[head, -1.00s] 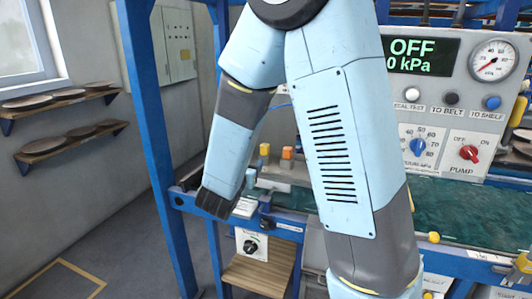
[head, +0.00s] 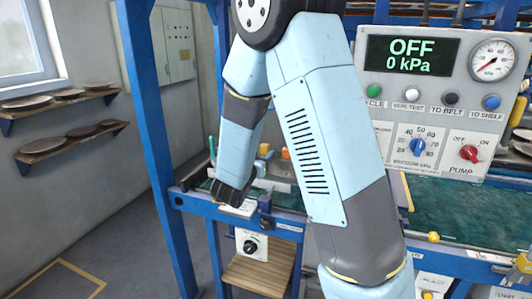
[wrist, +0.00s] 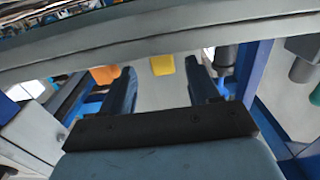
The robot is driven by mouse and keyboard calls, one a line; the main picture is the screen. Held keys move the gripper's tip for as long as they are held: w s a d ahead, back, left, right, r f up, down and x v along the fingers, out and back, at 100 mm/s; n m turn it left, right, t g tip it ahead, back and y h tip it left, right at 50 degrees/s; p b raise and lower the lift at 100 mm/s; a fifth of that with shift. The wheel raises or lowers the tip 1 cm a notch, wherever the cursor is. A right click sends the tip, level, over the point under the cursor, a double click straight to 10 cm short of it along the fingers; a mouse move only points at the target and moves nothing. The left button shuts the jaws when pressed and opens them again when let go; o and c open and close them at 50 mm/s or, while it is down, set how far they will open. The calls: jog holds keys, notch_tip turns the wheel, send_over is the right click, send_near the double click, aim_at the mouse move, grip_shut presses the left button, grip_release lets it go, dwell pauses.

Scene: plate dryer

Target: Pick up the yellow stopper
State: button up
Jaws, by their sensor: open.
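The yellow stopper (head: 264,149) stands at the back of the blue-framed bench in the head view, just left of an orange stopper (head: 285,153). In the wrist view the yellow stopper (wrist: 162,65) shows between my two fingers, beyond their tips, with its top partly hidden by a grey beam. My gripper (head: 231,194) is at the bench's left end in the head view, in front and to the left of the stopper. In the wrist view my gripper (wrist: 160,72) has its dark fingers spread apart with nothing held.
In the wrist view a grey beam (wrist: 150,42) crosses above the fingers, and the orange stopper (wrist: 104,74) is just left of the left finger. A control panel (head: 440,105) stands at the right. Plates on wall shelves (head: 40,154) are far left.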

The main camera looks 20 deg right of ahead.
aim_at(263, 150)
jog(key=x, duration=0.5)
jog(key=shift+w, duration=0.1)
jog(key=shift+a, duration=0.1)
jog(key=c, duration=1)
